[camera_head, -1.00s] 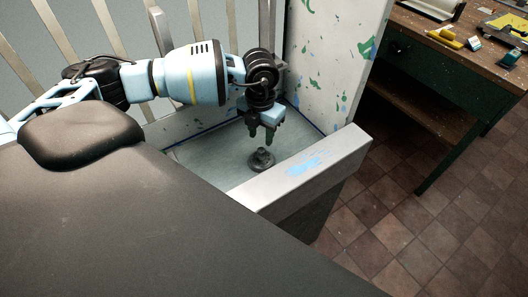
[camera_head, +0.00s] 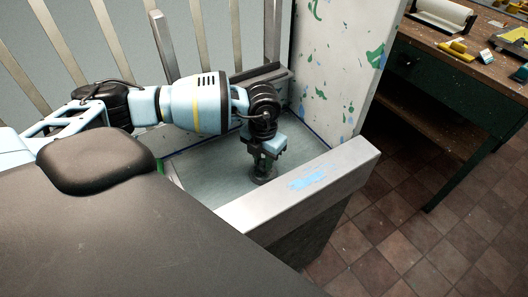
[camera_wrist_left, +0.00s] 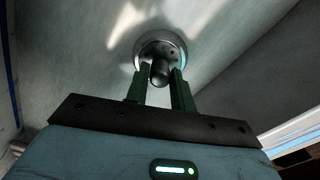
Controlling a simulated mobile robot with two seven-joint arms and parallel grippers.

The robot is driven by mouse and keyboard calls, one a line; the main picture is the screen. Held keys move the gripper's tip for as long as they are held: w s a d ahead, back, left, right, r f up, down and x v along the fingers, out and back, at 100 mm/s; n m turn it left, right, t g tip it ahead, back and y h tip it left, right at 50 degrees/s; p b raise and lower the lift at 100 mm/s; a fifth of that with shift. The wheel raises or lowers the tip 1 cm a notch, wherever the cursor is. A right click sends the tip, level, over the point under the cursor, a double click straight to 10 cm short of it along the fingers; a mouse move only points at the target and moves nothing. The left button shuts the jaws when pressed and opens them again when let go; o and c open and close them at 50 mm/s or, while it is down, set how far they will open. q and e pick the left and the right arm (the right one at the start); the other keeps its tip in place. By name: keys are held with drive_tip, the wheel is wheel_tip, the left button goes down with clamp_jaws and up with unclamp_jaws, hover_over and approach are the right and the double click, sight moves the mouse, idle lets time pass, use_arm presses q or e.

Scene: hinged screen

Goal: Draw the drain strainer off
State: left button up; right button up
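The drain strainer (camera_head: 263,179) is a small dark round piece on the floor of a grey-green basin (camera_head: 205,170). In the left wrist view the strainer (camera_wrist_left: 172,46) is a shiny metal disc with a dark knob (camera_wrist_left: 160,74) standing up from its middle. My left gripper (camera_head: 264,168) points down over the strainer and hides part of it. In the left wrist view its two green fingers (camera_wrist_left: 160,82) stand apart, one on each side of the knob, with a narrow gap showing. My right gripper is not in view.
A thick pale front wall (camera_head: 300,190) with a blue paint smear edges the basin. A paint-spattered panel (camera_head: 340,65) rises behind it on the right. Metal slats (camera_head: 120,40) stand at the back left. A wooden workbench (camera_head: 470,75) is at the far right.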

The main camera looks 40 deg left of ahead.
sight(263, 161)
use_arm(q)
clamp_jaws()
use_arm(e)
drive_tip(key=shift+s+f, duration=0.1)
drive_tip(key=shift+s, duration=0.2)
use_arm(q)
drive_tip(key=shift+r, duration=0.25)
drive_tip(key=shift+r, duration=0.15)
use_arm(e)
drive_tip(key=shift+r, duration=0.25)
